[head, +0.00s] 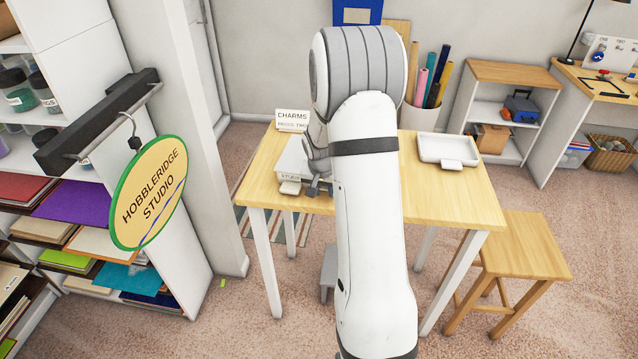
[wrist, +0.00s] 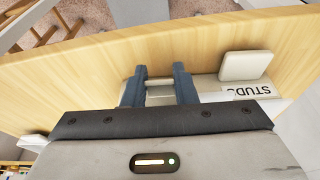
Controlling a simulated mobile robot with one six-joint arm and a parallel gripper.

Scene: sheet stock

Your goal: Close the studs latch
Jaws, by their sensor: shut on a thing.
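The grey-white case labelled STUDS (head: 291,163) sits on the left part of the wooden table. Its label (wrist: 246,91) appears upside down in the wrist view. A pale rounded tab (wrist: 245,65) sticks out from the case's edge beside the label; it also shows in the head view (head: 290,188). My gripper (wrist: 159,78) is at the same edge, beside the label, its two dark fingers on either side of a short pale bar (wrist: 160,83). It is shut on this bar. The latch's exact state cannot be told, as my gripper and wrist hide part of the case.
A CHARMS sign (head: 292,120) stands behind the case. A white tray (head: 433,148) lies on the table's right side. A wooden stool (head: 525,247) stands at the front right. Rolls in a bin (head: 423,117) stand behind the table. A hanging sign (head: 150,192) is at left.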

